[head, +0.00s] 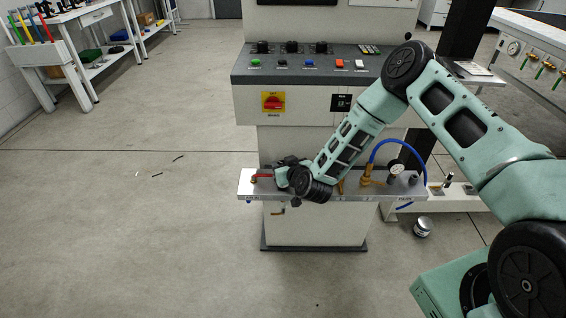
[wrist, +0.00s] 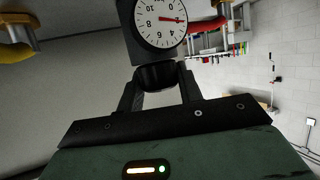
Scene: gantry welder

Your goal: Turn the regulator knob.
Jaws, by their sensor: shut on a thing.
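In the wrist view, a black round knob (wrist: 157,76) sits directly below a square black body with a white dial gauge (wrist: 160,22). The gauge's numbers appear upside down, and its red needle points right. My gripper (wrist: 160,82) has one finger on each side of the knob and is shut on it. In the head view, my gripper (head: 288,172) is at the left part of the metal shelf (head: 400,188) on the machine's front. My wrist hides the knob and its gauge there.
A red-handled valve (head: 263,177) is close to the left of my gripper. To the right are a brass fitting (head: 367,177), a blue hose (head: 383,146) and another gauge (head: 396,169). The control panel (head: 305,62) overhangs above. Floor at left is mostly clear.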

